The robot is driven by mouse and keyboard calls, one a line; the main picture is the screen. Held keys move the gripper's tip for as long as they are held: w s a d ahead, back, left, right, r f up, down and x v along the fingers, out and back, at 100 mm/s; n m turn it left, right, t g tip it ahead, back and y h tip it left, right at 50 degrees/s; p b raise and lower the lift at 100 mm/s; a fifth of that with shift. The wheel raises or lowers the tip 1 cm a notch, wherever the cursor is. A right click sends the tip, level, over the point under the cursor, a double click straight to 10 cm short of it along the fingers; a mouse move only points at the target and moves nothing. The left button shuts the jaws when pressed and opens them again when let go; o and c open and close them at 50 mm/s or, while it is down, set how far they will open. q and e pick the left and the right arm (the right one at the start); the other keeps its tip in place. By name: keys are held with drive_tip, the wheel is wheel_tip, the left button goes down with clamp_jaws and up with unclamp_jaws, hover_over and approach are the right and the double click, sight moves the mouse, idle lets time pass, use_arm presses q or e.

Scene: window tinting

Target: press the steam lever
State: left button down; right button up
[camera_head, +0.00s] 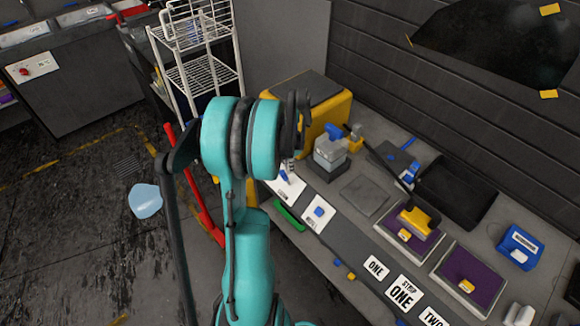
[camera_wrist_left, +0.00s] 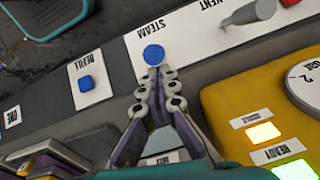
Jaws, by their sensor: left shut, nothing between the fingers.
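The steam lever shows in the left wrist view as a round blue knob (camera_wrist_left: 153,54) on a white plate (camera_wrist_left: 190,38) marked STEAM. In the head view the white plate (camera_head: 291,190) lies at the front edge of the bench, partly hidden by my left arm. My left gripper (camera_wrist_left: 157,76) is shut and empty, with its fingertips right at the near side of the blue knob. Whether they touch it I cannot tell. In the head view the left gripper (camera_head: 289,166) hangs just above the plate, largely hidden behind my teal wrist. My right gripper is not in view.
A plate marked REFILL with a blue button (camera_wrist_left: 85,83) lies beside the steam plate. A grey lever (camera_wrist_left: 250,13) stands on the other side. A yellow machine (camera_head: 327,108) stands behind. Purple pads (camera_head: 478,263) and number cards (camera_head: 403,291) lie further right.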

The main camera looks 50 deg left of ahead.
use_arm(q)
drive_tip(key=shift+s+f+t+b, duration=0.1)
drive_tip(key=shift+s+t+b, duration=0.2)
drive_tip(key=shift+s+t, duration=0.25)
drive_tip(key=shift+s+f+t+b, duration=0.3)
drive_tip(key=shift+s+t+b, duration=0.45)
drive_tip(key=shift+s+t, duration=0.2)
drive_tip(key=s+f+t+b, duration=0.4)
drive_tip(key=s+t+b, duration=0.1)
drive_tip(key=b, duration=0.4)
drive_tip(key=shift+s+f+t, duration=0.15)
drive_tip(key=shift+s+t, duration=0.15)
drive_tip(key=shift+s, duration=0.1)
drive_tip(key=shift+s+d+f, duration=0.1)
drive_tip(key=shift+d, duration=0.1)
